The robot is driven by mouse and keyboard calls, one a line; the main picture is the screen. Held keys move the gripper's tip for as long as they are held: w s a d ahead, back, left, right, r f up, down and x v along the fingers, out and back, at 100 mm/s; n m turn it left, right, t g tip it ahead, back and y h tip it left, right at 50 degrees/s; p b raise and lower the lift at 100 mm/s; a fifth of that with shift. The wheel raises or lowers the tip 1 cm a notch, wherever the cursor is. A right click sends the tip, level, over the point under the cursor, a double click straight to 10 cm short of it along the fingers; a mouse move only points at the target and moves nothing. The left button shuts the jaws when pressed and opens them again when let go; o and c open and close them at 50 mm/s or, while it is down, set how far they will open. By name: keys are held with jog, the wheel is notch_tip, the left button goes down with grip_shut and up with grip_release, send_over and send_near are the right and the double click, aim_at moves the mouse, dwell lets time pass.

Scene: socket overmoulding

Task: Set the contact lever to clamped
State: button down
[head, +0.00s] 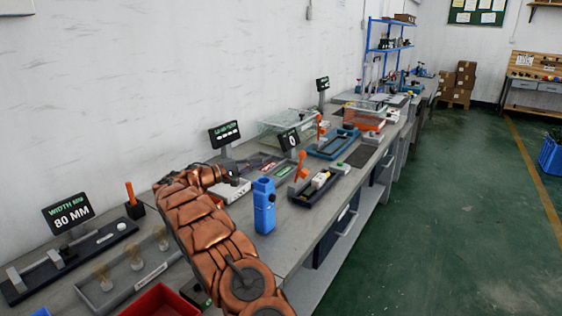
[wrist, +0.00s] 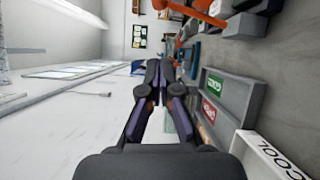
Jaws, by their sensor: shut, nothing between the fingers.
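Two upright orange levers show in the head view: a nearer one (head: 301,167) on a dark tray fixture, and a farther one (head: 320,127) beside the blue fixture. I cannot tell which is the contact lever, or its setting. Orange lever parts (wrist: 185,32) also show at the top of the wrist view. My gripper (wrist: 160,72) is shut and empty, with its fingertips together. In the head view my gripper is small and partly hidden by my copper-coloured arm, near the wall side of the bench. It is apart from both levers.
A blue upright block (head: 264,205) stands near the bench's front edge. A white box (head: 232,190) lies beside my arm. In the wrist view, a grey tray (wrist: 240,95) holds green and red labelled plates, with a white COOL label (wrist: 270,155) nearby. Small black displays (head: 224,133) stand along the wall.

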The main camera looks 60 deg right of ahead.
jog(key=shift+w+d+f, duration=0.15)
jog(key=shift+w+f, duration=0.05)
jog(key=shift+w, duration=0.2)
jog(key=shift+s+d, duration=0.1)
